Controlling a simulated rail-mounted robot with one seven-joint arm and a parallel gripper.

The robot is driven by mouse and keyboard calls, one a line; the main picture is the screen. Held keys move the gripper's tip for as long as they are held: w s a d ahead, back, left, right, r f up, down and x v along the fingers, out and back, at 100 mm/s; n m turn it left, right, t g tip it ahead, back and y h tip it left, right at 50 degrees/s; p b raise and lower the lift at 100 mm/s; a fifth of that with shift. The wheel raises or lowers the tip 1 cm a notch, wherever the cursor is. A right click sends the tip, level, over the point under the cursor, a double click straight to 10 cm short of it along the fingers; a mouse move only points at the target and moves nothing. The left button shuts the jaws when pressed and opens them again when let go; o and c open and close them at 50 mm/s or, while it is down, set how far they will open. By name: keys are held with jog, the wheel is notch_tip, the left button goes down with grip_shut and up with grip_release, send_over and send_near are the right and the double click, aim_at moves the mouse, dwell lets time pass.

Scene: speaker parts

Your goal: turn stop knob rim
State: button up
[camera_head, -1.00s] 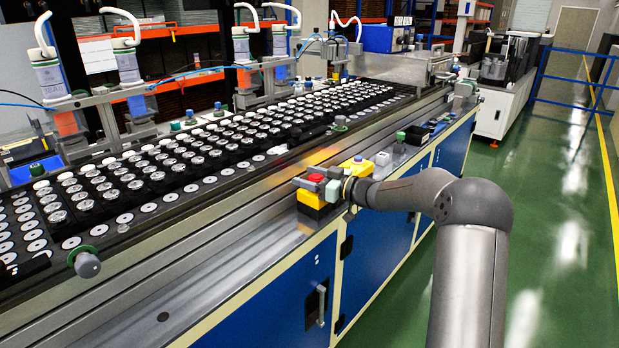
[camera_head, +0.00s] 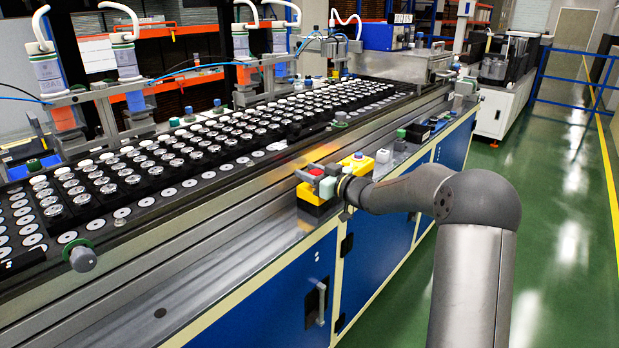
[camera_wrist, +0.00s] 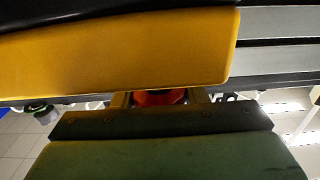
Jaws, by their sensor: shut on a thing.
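The stop knob (camera_head: 316,172) is red and sits on a yellow box (camera_head: 308,195) at the front edge of the production line. My gripper (camera_head: 318,180) is at the top of this box, shut on the knob's rim. In the wrist view the red knob (camera_wrist: 160,97) shows as a narrow strip between the two fingers. My gripper's dark and green body (camera_wrist: 160,125) fills the lower part there, and the yellow box face (camera_wrist: 110,60) fills the upper left. Most of the knob is hidden by the fingers.
A second yellow box (camera_head: 356,163) and a pale box (camera_head: 383,157) stand just behind. Rows of round metal parts (camera_head: 130,180) fill the line on the left. A grey knob (camera_head: 82,258) projects at the near left. The green floor (camera_head: 570,240) to the right is clear.

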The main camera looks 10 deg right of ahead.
jog(key=m+t+h+b, duration=0.1)
jog(key=h+b, duration=0.1)
jog(key=b, duration=0.1)
jog(key=f+m+t+h+b, duration=0.1)
jog(key=m+h+b, duration=0.1)
jog(key=b, duration=0.1)
jog(key=shift+w+d+m+t+h, duration=0.1)
jog(key=shift+d+m+t+h, duration=0.1)
jog(key=shift+m+t+h, duration=0.15)
jog(key=m+h+b, duration=0.1)
jog(key=b, duration=0.1)
jog(key=shift+d+r+t+h+b, duration=0.1)
jog(key=shift+r+t+h+b, duration=0.05)
jog(key=shift+t+h+b, duration=0.2)
jog(key=shift+w+d+r+m+h+b, duration=0.1)
jog(key=shift+r+m+h+b, duration=0.2)
jog(key=shift+h+b, duration=0.35)
jog(key=o, duration=1)
jog(key=v, duration=0.5)
jog(key=p+v, duration=0.1)
jog(key=v, duration=1.1)
jog(key=shift+s+d+f+p, duration=0.1)
jog(key=shift+s+f+p, duration=0.1)
jog(key=shift+p, duration=0.15)
